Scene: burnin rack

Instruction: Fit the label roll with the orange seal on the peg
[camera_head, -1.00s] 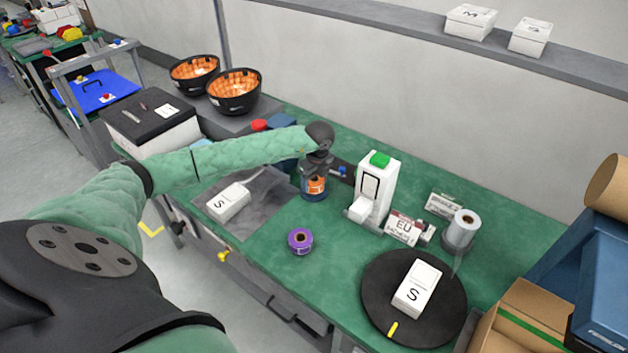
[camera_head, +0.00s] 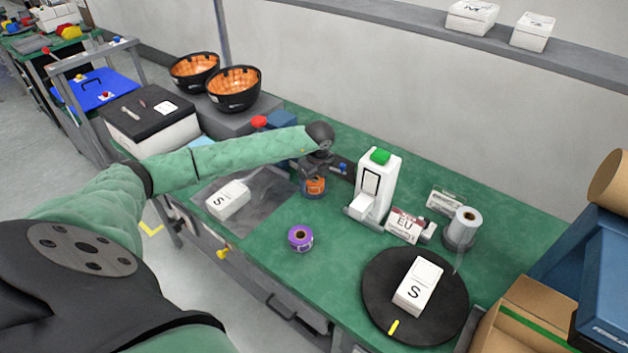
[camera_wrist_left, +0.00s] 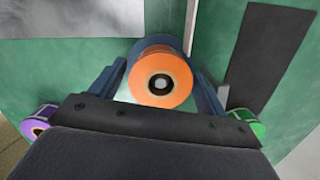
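The label roll with the orange seal (camera_head: 314,187) stands on the green bench under my left gripper (camera_head: 317,172). In the left wrist view the orange roll (camera_wrist_left: 160,80) sits between the two fingers of my left gripper (camera_wrist_left: 160,92), its round orange face and hole toward the camera. A purple roll (camera_head: 300,238) stands nearer the bench's front edge. A green-sealed roll (camera_wrist_left: 246,122) shows in the left wrist view. I cannot make out the peg. My right gripper is out of view.
A white dispenser (camera_head: 375,185) with a green top stands right of my left gripper. Beyond it are an EU label card (camera_head: 403,226) and a clear roll on a holder (camera_head: 463,228). Bench around the purple roll is clear.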

